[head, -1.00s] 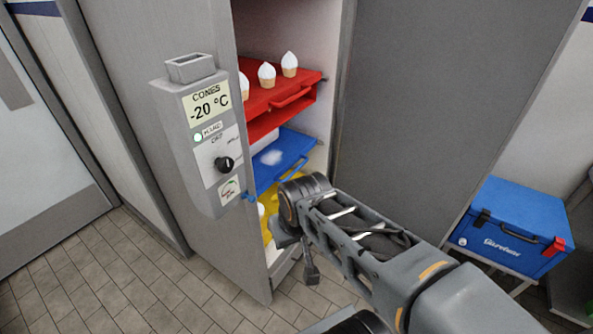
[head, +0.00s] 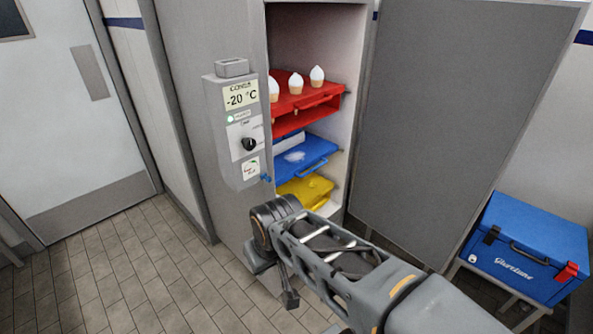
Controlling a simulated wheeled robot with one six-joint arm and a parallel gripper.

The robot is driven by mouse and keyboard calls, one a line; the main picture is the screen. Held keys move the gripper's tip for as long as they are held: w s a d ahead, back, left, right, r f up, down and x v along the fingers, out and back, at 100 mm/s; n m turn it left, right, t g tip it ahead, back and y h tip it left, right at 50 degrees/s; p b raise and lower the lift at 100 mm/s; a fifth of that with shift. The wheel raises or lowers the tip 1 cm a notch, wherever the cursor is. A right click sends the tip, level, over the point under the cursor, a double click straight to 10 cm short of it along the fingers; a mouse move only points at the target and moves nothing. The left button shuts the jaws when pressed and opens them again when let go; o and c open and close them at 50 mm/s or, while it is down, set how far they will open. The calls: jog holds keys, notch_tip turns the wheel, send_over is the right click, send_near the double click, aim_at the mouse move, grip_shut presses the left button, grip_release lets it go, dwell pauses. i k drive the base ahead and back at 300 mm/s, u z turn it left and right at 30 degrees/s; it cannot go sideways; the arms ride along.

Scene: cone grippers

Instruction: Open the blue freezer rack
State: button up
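The blue freezer rack (head: 316,150) sits in the open freezer cabinet, between a red rack (head: 318,105) above and a yellow rack (head: 311,190) below. It has a blue handle on its front edge and a whitish patch on top. My arm reaches in from the lower right, its wrist (head: 272,222) in front of and below the racks in the picture. A dark part of my gripper (head: 290,298) hangs below the wrist. The fingertips are hidden behind the wrist, so their opening does not show. No contact with the blue rack is visible.
White-topped cones (head: 296,83) stand on the red rack. The freezer door (head: 450,130) is swung open to the right. A control box (head: 240,130) juts from the cabinet's left side. A blue cool box (head: 527,240) stands at right. Tiled floor (head: 110,270) is clear at left.

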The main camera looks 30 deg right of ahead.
aim_at(294, 154)
jog(key=u, duration=0.05)
jog(key=i, duration=0.75)
jog(key=z, duration=1.1)
jog(key=i, duration=0.45)
jog(key=z, duration=0.05)
